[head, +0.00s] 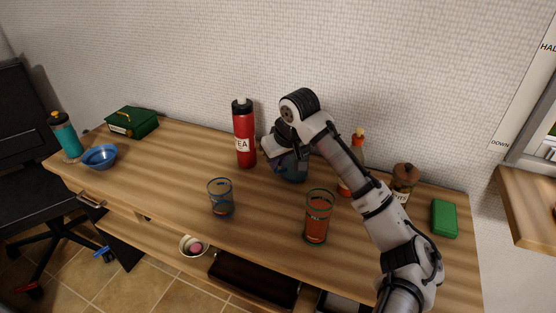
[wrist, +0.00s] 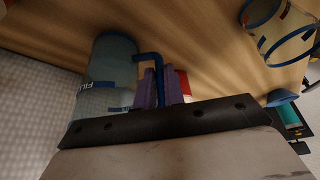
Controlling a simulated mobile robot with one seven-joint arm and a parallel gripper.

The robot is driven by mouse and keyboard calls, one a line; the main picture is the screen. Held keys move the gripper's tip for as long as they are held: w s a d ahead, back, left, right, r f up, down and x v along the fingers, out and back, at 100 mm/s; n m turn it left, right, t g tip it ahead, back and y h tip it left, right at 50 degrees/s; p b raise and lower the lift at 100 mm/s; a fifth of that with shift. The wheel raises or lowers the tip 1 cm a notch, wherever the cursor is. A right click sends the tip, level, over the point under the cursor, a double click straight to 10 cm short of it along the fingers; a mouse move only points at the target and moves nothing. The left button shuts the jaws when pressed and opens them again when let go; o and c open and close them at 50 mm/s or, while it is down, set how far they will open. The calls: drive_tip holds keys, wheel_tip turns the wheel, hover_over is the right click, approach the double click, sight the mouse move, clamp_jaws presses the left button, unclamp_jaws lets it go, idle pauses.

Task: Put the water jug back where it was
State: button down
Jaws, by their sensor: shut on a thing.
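The water jug (head: 291,168) is clear bluish plastic or glass. It is at the back middle of the wooden table, partly hidden behind my arm in the head view. In the wrist view the jug (wrist: 108,65) shows a dark blue rim, a dark label with partly visible lettering and a blue handle. My gripper (wrist: 161,85) is shut on that handle, with a purple finger on each side. In the head view my gripper (head: 274,150) is between the red tea bottle (head: 244,140) and the jug. I cannot tell whether the jug's base touches the table.
A blue-rimmed glass (head: 221,200) and a glass of orange-red drink (head: 318,218) stand in front. An orange-capped bottle (head: 357,145), a brown-topped jar (head: 404,180) and a green block (head: 444,218) are right. A blue bowl (head: 100,157) is left. The left-centre tabletop is clear.

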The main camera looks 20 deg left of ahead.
drive_tip(key=shift+f, duration=0.25)
drive_tip(key=c, duration=1.5)
unclamp_jaws()
drive_tip(key=b+v, duration=0.1)
drive_tip(key=v, duration=1.1)
drive_tip(key=shift+a, duration=0.1)
